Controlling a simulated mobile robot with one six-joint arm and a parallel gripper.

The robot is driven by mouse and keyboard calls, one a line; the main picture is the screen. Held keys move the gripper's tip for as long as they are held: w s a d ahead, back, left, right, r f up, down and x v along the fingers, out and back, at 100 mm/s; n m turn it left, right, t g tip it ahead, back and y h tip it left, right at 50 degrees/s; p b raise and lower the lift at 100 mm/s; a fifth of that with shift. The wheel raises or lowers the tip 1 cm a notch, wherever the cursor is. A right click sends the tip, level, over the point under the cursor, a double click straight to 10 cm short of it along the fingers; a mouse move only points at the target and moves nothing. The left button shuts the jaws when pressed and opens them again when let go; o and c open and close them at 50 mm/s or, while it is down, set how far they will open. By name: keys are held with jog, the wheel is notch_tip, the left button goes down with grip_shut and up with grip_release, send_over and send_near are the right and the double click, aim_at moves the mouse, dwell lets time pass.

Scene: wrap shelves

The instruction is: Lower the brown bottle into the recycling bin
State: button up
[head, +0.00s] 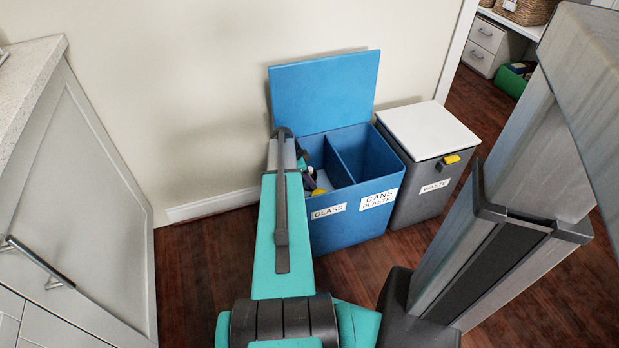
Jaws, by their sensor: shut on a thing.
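The blue recycling bin (352,219) stands against the wall with its lid (325,90) raised. A divider splits it into a left compartment labelled GLASS and a right one labelled CANS PLASTIC. My gripper (313,179) is down at the opening of the GLASS compartment, mostly hidden behind my own arm. It is shut on the brown bottle, of which little or nothing can be made out. A small yellow part shows beside the gripper, near the front wall; I cannot tell what it belongs to. The CANS PLASTIC compartment looks empty as far as I see.
A grey waste bin (424,190) with a closed white lid (428,130) stands just right of the blue bin. A pale cabinet (90,170) is at the left. Wood floor (205,260) is clear between the cabinet and my arm.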

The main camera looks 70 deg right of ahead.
jog(key=shift+f, duration=0.4)
dwell(0.3)
jog(key=o, duration=1.2)
jog(key=p+v, duration=0.3)
jog(key=v, duration=1.1)
jog(key=shift+w, duration=0.1)
